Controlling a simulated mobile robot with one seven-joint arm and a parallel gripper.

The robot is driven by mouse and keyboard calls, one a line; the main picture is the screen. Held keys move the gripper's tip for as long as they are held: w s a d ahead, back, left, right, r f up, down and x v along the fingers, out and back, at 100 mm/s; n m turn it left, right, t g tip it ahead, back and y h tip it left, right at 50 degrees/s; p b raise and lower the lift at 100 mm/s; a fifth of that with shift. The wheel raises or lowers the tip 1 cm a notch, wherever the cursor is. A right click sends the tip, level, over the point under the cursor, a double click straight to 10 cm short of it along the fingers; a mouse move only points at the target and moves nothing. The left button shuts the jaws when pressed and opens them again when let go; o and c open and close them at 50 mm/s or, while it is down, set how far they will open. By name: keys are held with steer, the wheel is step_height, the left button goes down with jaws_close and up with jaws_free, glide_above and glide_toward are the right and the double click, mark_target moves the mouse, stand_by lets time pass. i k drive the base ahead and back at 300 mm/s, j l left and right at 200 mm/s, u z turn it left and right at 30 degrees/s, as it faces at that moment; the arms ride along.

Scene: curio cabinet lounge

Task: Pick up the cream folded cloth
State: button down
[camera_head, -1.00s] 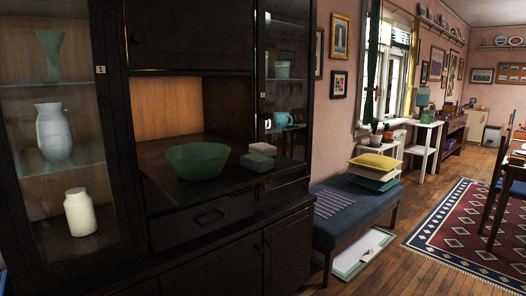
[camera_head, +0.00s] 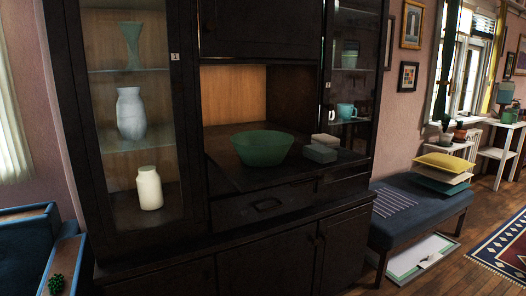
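A small pale cream, block-shaped thing (camera_head: 325,140), which looks like the cream folded cloth, lies on the open shelf of the dark cabinet (camera_head: 262,204). A grey-green block of similar size (camera_head: 320,154) lies just in front of it and hides its lower part. A green bowl (camera_head: 262,148) stands to their left on the same shelf. My gripper is not in view.
Glass-fronted sections with vases (camera_head: 131,113) and a teal mug (camera_head: 345,111) flank the open shelf. A blue seat (camera_head: 35,240) is at left.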

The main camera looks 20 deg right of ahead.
mark_target(324, 139)
steer(key=i+l, duration=0.1)
steer(key=l, duration=0.35)
steer(key=i+l+u, duration=0.1)
steer(key=l, duration=0.4)
steer(key=i+l, duration=0.15)
steer(key=l, duration=0.3)
